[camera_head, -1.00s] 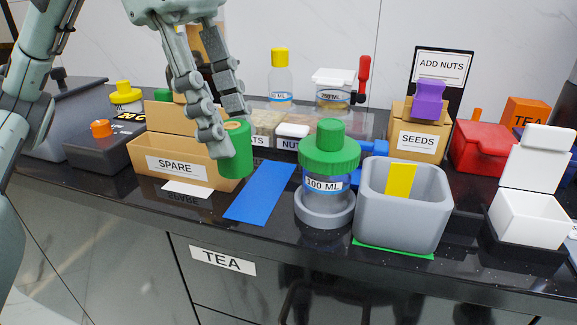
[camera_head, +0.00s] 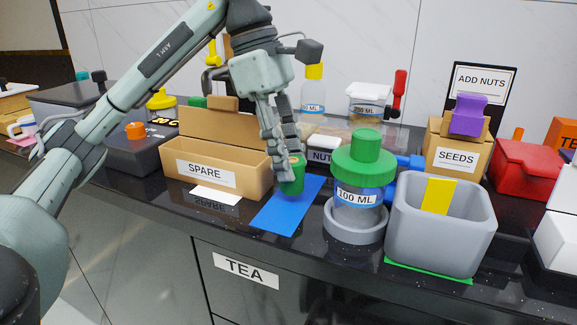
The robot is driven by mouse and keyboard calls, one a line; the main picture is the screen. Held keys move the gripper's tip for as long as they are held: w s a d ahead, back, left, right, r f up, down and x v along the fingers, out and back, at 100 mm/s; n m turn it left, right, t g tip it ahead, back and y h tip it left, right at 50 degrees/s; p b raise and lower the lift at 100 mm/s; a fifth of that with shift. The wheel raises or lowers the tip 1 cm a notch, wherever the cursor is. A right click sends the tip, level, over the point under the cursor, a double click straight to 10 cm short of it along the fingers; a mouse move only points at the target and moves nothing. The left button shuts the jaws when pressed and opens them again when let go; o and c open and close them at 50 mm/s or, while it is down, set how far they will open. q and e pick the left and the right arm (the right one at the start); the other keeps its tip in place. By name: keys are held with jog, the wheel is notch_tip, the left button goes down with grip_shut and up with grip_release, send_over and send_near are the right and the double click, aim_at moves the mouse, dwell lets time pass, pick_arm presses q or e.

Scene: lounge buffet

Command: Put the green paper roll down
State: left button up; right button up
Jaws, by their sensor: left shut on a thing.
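The green paper roll (camera_head: 292,178) is a short green cylinder with a brown top. My left gripper (camera_head: 287,166) is shut on it from above. The roll is upright over the far part of a blue mat (camera_head: 284,207), right of the SPARE box. I cannot tell whether its bottom touches the mat. The fingers hide part of the roll's top and side. My right gripper is not in view.
An open cardboard SPARE box (camera_head: 224,177) stands left of the mat. A 100 ML jar (camera_head: 359,196) with a green lid stands close on the right, beside a grey bin (camera_head: 440,230). The counter's front edge (camera_head: 262,238) is close to the mat.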

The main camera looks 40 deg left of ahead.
pick_arm(q)
jog(key=shift+f, duration=0.65)
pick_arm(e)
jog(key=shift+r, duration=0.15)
pick_arm(q)
jog(key=shift+f, duration=0.2)
jog(key=o, duration=0.9)
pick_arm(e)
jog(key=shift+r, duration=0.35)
